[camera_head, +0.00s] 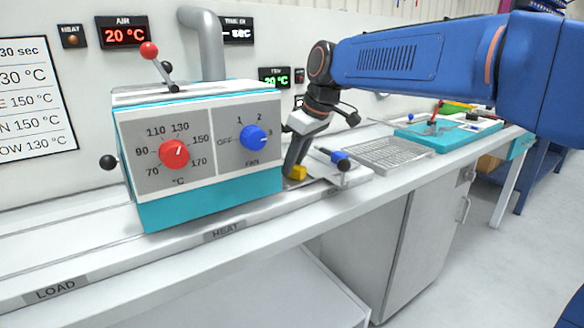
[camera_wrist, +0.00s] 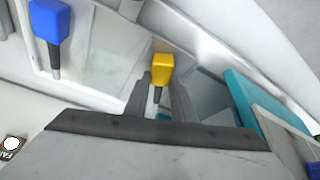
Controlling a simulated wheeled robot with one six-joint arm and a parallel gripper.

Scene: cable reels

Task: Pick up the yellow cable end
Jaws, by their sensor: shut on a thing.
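The yellow cable end (camera_head: 299,173) is a small yellow block on a thin dark stem. It shows low between the heater box and the blue-ended piece in the head view. In the wrist view the yellow cable end (camera_wrist: 162,68) sits between the tips of my gripper (camera_wrist: 160,88), with its dark stem running down between the two grey fingers. My gripper (camera_head: 297,165) points down beside the right side of the heater box and is shut on the yellow cable end. I cannot tell whether it is lifted off the surface below.
The white and teal heater box (camera_head: 216,185) with red and blue knobs stands close left of my gripper. A blue-ended piece (camera_head: 341,158) lies just right, also seen in the wrist view (camera_wrist: 50,20). A wire rack (camera_head: 388,154) and a teal tray (camera_head: 440,144) lie farther right.

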